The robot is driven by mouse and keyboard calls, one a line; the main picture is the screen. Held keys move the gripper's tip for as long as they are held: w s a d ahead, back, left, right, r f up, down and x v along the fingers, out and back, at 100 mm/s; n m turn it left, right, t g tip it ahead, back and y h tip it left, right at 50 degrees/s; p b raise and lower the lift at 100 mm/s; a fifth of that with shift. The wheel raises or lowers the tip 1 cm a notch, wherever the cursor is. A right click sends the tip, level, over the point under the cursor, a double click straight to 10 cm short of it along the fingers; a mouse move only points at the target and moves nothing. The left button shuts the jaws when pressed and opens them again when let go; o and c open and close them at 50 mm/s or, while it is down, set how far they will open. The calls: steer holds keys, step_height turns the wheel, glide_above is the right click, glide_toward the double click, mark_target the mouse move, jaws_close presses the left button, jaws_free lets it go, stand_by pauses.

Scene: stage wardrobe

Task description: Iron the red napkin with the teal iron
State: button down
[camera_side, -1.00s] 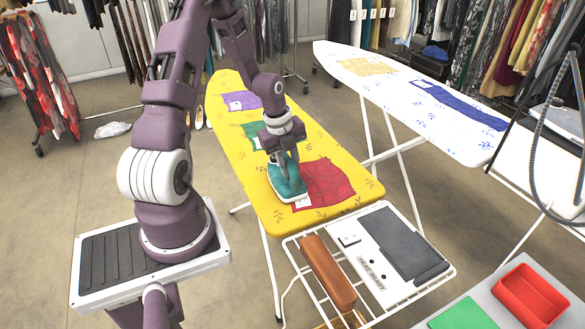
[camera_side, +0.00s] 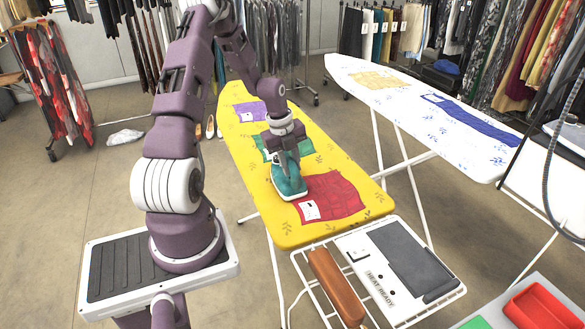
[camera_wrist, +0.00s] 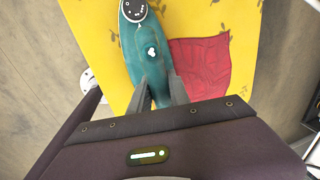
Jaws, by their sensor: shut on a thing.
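The teal iron (camera_side: 289,184) stands low over the yellow ironing board (camera_side: 290,236), at the far left corner of the red napkin (camera_side: 335,197). I cannot tell whether its sole touches cloth or board. My gripper (camera_side: 286,160) is shut on the iron's handle from above. In the wrist view, the fingers (camera_wrist: 158,92) clasp the iron (camera_wrist: 148,50), and the napkin (camera_wrist: 203,62) lies right beside it. The napkin is spread out with creases and has a white tag at its near left corner. The iron may hide part of its edge.
A green cloth (camera_side: 268,148) and a purple cloth (camera_side: 250,111) lie farther up the board. A wire rack with a brown roll (camera_side: 335,287) and a white-grey panel (camera_side: 400,262) adjoins the near end. A second, white board (camera_side: 430,130) stands to the right.

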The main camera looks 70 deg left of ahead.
steer(key=shift+w+f, duration=0.15)
steer(key=shift+w, duration=2.4)
steer(key=shift+d+f, duration=0.2)
steer(key=shift+d, duration=6.35)
steer(key=shift+w+f, duration=0.2)
steer(key=shift+w, duration=2.35)
steer(key=shift+w+a, duration=0.15)
steer(key=shift+a, duration=6.35)
steer(key=shift+w, duration=2.65)
steer(key=shift+d, duration=6.5)
step_height(320, 180, up, 10)
